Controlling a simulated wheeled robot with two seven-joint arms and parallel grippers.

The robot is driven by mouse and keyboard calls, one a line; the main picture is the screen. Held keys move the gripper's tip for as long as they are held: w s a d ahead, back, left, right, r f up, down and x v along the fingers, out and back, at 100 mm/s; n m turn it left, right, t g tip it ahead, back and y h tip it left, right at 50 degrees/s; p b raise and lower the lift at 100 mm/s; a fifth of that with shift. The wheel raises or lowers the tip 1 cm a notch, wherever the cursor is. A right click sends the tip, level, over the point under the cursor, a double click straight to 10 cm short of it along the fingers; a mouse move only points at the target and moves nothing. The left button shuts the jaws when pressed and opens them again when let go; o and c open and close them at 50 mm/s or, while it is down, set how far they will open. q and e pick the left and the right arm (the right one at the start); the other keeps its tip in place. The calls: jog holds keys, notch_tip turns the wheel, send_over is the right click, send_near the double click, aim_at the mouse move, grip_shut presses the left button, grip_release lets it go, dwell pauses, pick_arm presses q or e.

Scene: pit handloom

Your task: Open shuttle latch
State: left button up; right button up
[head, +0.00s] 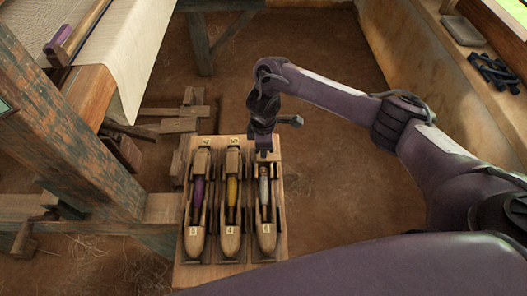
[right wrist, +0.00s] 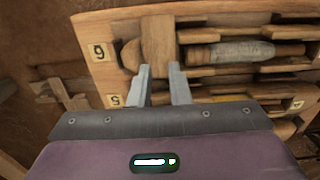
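A wooden rack (head: 282,215) holds three boat-shaped shuttles side by side: a left one with purple yarn (head: 198,193), a middle one with yellow yarn (head: 232,191) and a right one with a pale grey bobbin (head: 264,192). My right gripper (head: 263,153) points down at the far end of the right shuttle. In the right wrist view its two fingers (right wrist: 160,84) are apart, near the edges of a light wooden cross block (right wrist: 158,40), which looks like the latch. I cannot tell whether they touch it. The pale bobbin (right wrist: 235,52) lies beside the block. My left gripper is out of view.
Number tags mark the rack ends, among them a 6 (right wrist: 98,52). The loom's weathered beam (head: 65,125) and cream cloth (head: 130,50) stand at the left. The earth floor (head: 330,185) to the right is clear.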

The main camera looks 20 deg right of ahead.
notch_tip(320, 180, up, 5)
jog(key=shift+f+p, duration=0.15)
jog(key=shift+p, duration=0.75)
